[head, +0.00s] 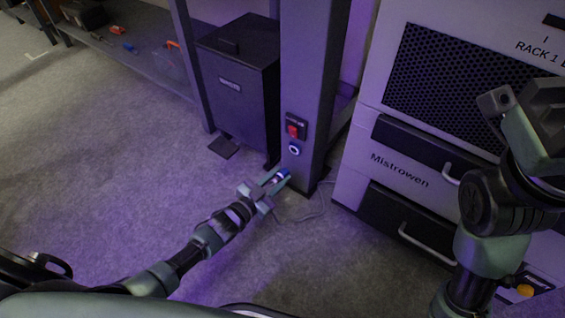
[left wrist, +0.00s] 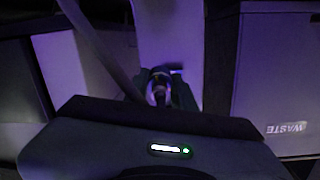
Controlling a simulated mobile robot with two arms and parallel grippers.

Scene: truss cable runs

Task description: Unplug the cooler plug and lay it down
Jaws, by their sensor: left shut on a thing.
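My left gripper (head: 274,183) is low in front of the grey post (head: 313,85), shut on a small blue and white plug (head: 284,174). The plug is at the post's lower part in the picture, below a round socket (head: 294,149) with a pale ring. I cannot tell whether the plug touches the post. In the left wrist view the fingers (left wrist: 160,90) close around a dark round piece and hide most of it. My right gripper (head: 535,115) is raised at the right edge, partly cut off; its jaws do not show clearly.
A red switch (head: 293,130) sits above the socket. A thin cable (head: 308,214) lies on the carpet by the post's foot. A dark waste bin (head: 240,85) stands left of the post, a rack with drawers (head: 400,165) right. The carpet at left is clear.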

